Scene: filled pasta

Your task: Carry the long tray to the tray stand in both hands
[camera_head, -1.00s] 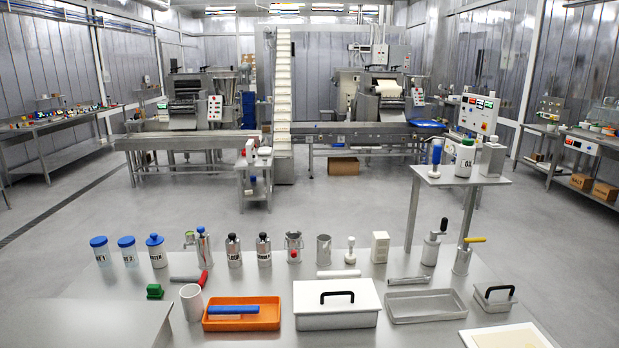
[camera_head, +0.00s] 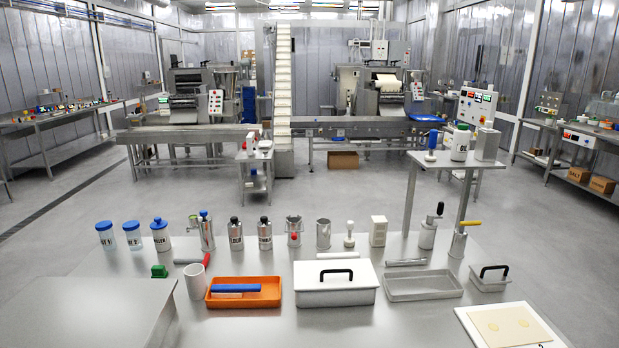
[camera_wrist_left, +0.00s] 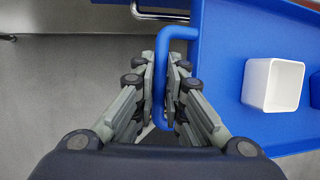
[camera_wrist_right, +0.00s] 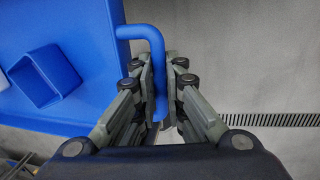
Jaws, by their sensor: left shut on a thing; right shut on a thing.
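The long tray is blue, with a blue bar handle at each end. In the left wrist view the tray (camera_wrist_left: 222,75) lies to the right, and my left gripper (camera_wrist_left: 160,85) is shut on its handle (camera_wrist_left: 180,33). In the right wrist view the tray (camera_wrist_right: 70,22) lies to the left, and my right gripper (camera_wrist_right: 160,85) is shut on the other handle (camera_wrist_right: 150,32). A white square cup (camera_wrist_left: 272,84) and a blue square cup (camera_wrist_right: 44,76) stand on the tray. Neither gripper nor the held tray shows in the head view. I cannot identify the tray stand.
A steel table in front carries an orange tray (camera_head: 268,298), a white lidded box (camera_head: 335,295), a grey tray (camera_head: 440,294), a white board (camera_head: 478,340) and several bottles. A raised shelf (camera_head: 440,160) stands at its right. Open floor (camera_head: 330,195) lies between table and machines.

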